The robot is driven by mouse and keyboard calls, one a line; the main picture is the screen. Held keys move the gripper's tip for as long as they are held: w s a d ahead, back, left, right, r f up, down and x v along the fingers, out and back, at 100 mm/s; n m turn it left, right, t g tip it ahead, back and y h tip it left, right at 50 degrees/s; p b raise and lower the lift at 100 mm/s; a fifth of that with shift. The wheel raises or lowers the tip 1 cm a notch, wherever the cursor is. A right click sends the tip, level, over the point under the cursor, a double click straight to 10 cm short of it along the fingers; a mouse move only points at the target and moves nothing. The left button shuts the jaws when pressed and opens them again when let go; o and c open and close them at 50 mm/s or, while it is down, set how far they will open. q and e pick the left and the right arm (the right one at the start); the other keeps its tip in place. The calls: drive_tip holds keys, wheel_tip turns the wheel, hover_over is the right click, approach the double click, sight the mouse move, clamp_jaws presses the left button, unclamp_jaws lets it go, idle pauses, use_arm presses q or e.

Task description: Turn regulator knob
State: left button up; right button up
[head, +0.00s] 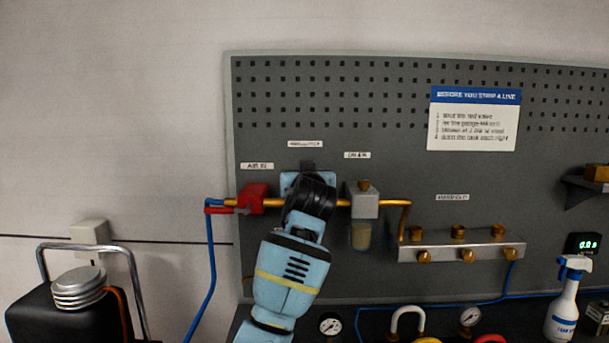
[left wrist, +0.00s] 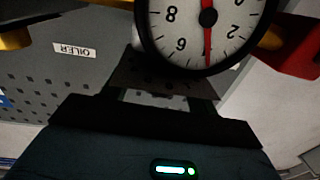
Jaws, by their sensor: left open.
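My left arm reaches up from the bottom of the head view, and its black left gripper (head: 310,190) is at the regulator's place on the pegboard, between the red valve (head: 252,198) and the oiler (head: 364,201). The gripper hides most of the regulator; its knob cannot be made out. In the left wrist view, a round white gauge (left wrist: 182,22) with a black rim and red needle is close in front of the gripper. The needle points down in the picture. The left gripper is open; whether its fingers touch the knob cannot be seen. My right gripper is not in view.
An orange pipe (head: 394,203) runs from the oiler to a metal manifold (head: 455,247) at the right. A blue hose (head: 211,265) hangs at the left. Gauges, a spray bottle (head: 564,300) and padlocks stand along the bottom.

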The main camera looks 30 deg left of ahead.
use_arm(q)
drive_tip(key=shift+w+a, duration=0.2)
drive_tip(key=shift+c, duration=0.5)
drive_tip(key=c, duration=0.9)
